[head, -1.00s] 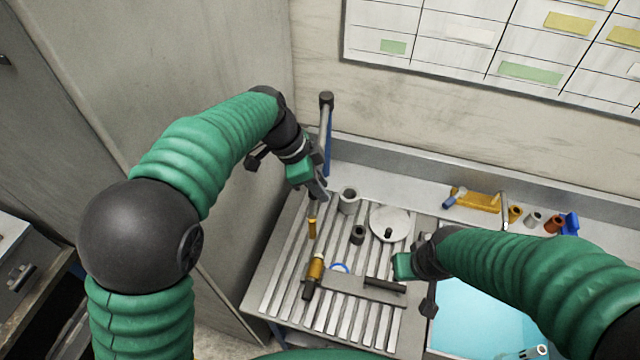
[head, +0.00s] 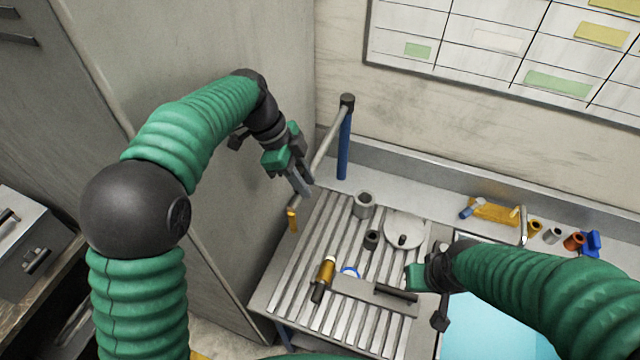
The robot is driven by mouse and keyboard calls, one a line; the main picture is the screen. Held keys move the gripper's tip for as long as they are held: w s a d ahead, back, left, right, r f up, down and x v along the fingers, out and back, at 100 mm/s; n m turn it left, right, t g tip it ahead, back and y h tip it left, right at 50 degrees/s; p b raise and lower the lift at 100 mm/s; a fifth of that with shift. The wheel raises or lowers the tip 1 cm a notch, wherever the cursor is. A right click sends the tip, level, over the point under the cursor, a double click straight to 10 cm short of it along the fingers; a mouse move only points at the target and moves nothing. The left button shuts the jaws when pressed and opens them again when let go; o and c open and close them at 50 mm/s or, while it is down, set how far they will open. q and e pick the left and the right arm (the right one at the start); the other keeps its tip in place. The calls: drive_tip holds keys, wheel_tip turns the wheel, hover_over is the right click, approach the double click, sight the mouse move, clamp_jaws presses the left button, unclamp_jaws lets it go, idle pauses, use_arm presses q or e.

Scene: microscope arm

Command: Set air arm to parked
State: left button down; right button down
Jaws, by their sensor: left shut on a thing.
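The air arm is a grey bar (head: 325,148) running from the black-capped top of a blue post (head: 344,150) at the table's back left corner. Its free end carries a yellow nozzle (head: 292,220), which hangs beyond the left edge of the slatted table. My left gripper (head: 304,187) is shut on the air arm near its outer end; its fingers hide part of the bar. My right gripper (head: 418,280) is low over the table's right part, near a black handle on a grey bar. Its fingers are mostly hidden.
The slatted table (head: 290,275) holds a grey ring (head: 364,205), a round white plate (head: 405,229), a dark cup (head: 371,240) and a brown-and-black cylinder (head: 324,278). A tall grey cabinet (head: 215,200) stands close to the left. A blue tray (head: 485,325) lies right.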

use_arm(q)
drive_tip(key=shift+w+a+r, duration=0.1)
drive_tip(key=shift+w+r, duration=0.05)
drive_tip(key=shift+r, duration=0.05)
drive_tip(key=c, duration=1.4)
unclamp_jaws()
drive_tip(key=shift+c, duration=0.2)
drive_tip(key=shift+o, duration=1.3)
drive_tip(key=shift+a+f, duration=0.1)
drive_tip(key=shift+a, duration=0.1)
drive_tip(key=shift+w+a+f, duration=0.1)
drive_tip(key=shift+w+a, duration=0.05)
drive_tip(key=shift+a, duration=0.15)
